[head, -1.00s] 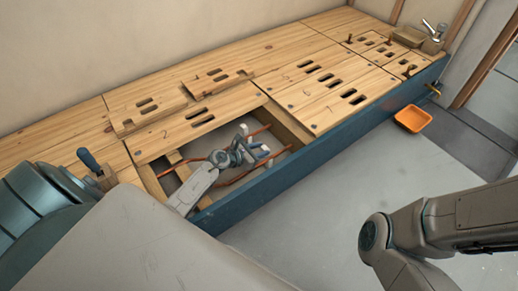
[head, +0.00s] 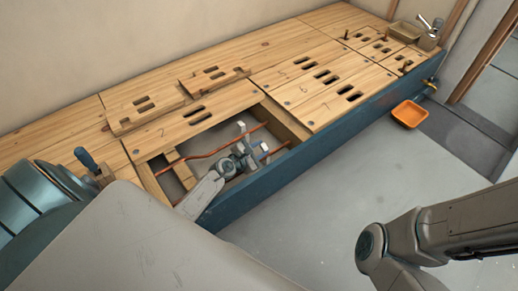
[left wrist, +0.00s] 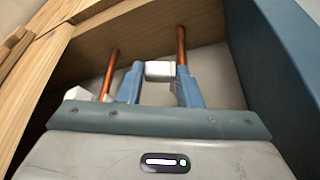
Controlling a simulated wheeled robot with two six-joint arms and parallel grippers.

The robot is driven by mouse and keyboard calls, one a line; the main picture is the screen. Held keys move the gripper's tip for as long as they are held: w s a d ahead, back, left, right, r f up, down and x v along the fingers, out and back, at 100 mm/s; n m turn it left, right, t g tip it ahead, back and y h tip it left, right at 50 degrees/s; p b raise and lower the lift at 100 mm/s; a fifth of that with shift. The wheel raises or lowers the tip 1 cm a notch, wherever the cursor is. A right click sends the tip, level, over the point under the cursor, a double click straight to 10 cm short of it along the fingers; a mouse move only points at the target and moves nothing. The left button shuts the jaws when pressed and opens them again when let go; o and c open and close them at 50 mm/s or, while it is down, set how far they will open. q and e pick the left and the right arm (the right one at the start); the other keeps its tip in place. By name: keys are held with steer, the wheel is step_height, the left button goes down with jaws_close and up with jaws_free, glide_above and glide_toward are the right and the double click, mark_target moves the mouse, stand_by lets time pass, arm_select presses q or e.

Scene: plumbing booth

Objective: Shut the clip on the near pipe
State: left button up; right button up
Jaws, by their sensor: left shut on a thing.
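My left gripper (head: 260,150) reaches down into the opening in the bench deck. In the left wrist view its two blue fingers (left wrist: 160,76) are shut on a pale block, which looks like the clip (left wrist: 160,70), beside the near copper pipe (left wrist: 182,48). The fingers hide part of the pipe and clip, and I cannot tell whether the clip is closed. The near pipe also shows in the head view (head: 276,152). The far copper pipe (head: 208,154) runs behind it. A pale piece (left wrist: 78,93) sits by the far pipe. My right gripper is out of view.
Wooden deck panels (head: 300,75) with slots surround the opening. A blue front board (head: 330,130) borders it on the near side. A blue-handled tool (head: 88,160) stands at the left. An orange tray (head: 409,114) lies on the clear floor.

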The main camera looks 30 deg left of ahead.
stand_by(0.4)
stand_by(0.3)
arm_select(q)
steer(key=o, duration=0.9)
